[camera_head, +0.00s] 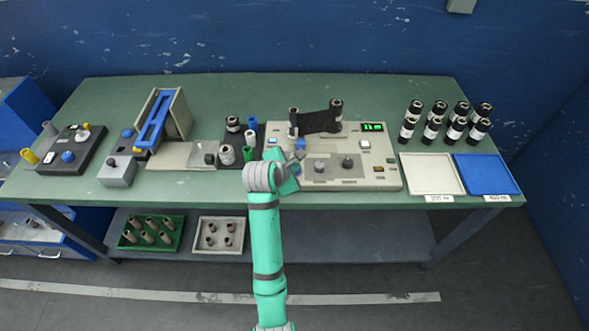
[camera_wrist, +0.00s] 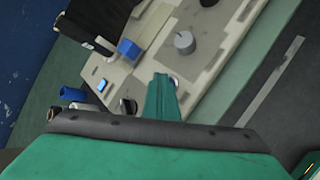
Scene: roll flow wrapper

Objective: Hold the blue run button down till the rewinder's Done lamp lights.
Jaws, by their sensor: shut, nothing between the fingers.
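The rewinder (camera_head: 390,180) is a beige console on the green bench. It has a dark web between two rolls (camera_head: 320,121) and a lit green display (camera_head: 373,127). My gripper (camera_head: 298,159) is shut and empty, low over the console's left front. A blue patch (camera_head: 296,168) shows by the fingertips, mostly hidden; I cannot tell whether it is the run button or is touched. In the wrist view the shut fingers (camera_wrist: 166,90) cover much of a round, pale-rimmed part (camera_wrist: 174,81). A small amber lamp (camera_head: 379,169) is at the front right; I cannot read its label.
A blue block (camera_head: 300,144) and a pale-blue square (camera_head: 272,142) sit on the console near my gripper. A white tray (camera_head: 430,165) and blue tray (camera_head: 485,166) lie further right, with dark rolls behind.

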